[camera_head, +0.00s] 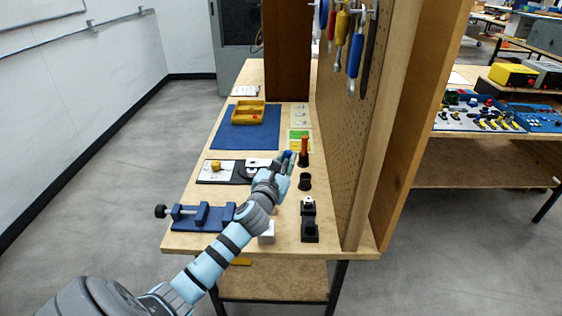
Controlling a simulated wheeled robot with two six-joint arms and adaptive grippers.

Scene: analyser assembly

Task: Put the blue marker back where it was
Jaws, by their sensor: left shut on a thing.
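My left gripper (283,165) reaches over the right half of the workbench (228,243) and is shut on the blue marker (288,155). Only the marker's blue upper end shows; the fingers hide the rest. Just right of the gripper, an orange-red marker (304,146) stands upright in a black holder (304,160). A second black holder (305,182), nearer the front, shows no marker in it. My right gripper is not in view.
A pegboard (360,140) with hanging screwdrivers walls off the bench's right side. A blue vise (200,214) sits at the front left, a black stand (309,220) at the front right. A yellow tray (248,112) lies on a blue mat (228,137) farther back.

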